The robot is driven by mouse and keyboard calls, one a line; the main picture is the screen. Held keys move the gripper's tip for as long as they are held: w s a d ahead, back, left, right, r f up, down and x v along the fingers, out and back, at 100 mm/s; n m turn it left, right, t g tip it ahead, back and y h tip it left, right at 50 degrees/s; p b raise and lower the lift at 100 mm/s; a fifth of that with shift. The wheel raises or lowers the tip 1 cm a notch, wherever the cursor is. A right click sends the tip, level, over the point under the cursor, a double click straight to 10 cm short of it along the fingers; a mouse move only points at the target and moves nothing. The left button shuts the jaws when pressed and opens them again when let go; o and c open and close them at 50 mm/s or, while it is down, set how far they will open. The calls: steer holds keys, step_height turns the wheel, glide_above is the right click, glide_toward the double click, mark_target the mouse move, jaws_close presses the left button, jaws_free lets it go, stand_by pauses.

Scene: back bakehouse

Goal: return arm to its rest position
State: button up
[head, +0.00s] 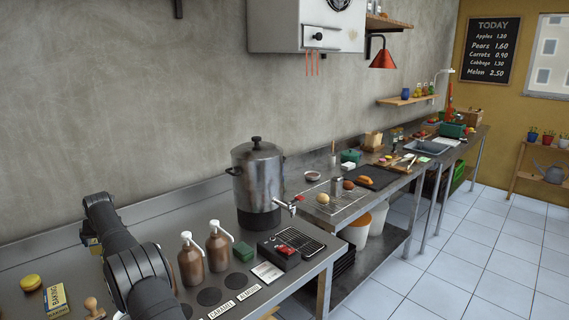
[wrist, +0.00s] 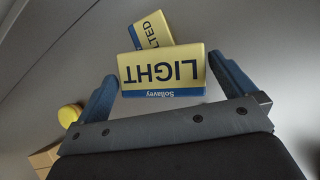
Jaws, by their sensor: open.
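My arm (head: 135,260) stands at the lower left of the head view, over the near end of the metal counter. My gripper (wrist: 162,68) is open in the wrist view, with its two blue fingers apart. A yellow and blue box marked LIGHT (wrist: 163,72) shows between and just past the fingertips. I see a gap at each side, and the fingers do not grip it. A second yellow and blue box (wrist: 152,30) lies partly behind it. In the head view my arm hides most of the gripper, and only a little blue and yellow shows behind it.
A yellow round thing (head: 31,283) and a yellow box (head: 56,300) stand at the near left. Two brown pump bottles (head: 190,262), a large metal urn (head: 258,180) and a black device with a red part (head: 290,248) stand right of my arm. The wall rises behind the counter.

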steer(key=shift+f, duration=0.2)
steer(key=shift+r, duration=0.1)
steer(key=shift+r, duration=0.15)
steer(key=v, duration=1.2)
steer(key=x, duration=1.2)
steer(key=shift+w+f, duration=0.1)
steer(key=shift+f, duration=0.25)
step_height(320, 180, up, 4)
steer(key=shift+a+r, duration=0.1)
steer(key=shift+r, duration=0.15)
steer(key=w+d+r, duration=0.2)
steer(key=d+r, duration=0.5)
steer(key=d, duration=0.5)
steer(key=s+d+f+m+t+h, duration=0.1)
steer(key=d+f+m+h, duration=0.4)
steer(key=d+m, duration=0.3)
steer(key=shift+s+f+m+h, duration=0.2)
steer(key=shift+m+h, duration=0.6)
steer(key=shift+m, duration=1.5)
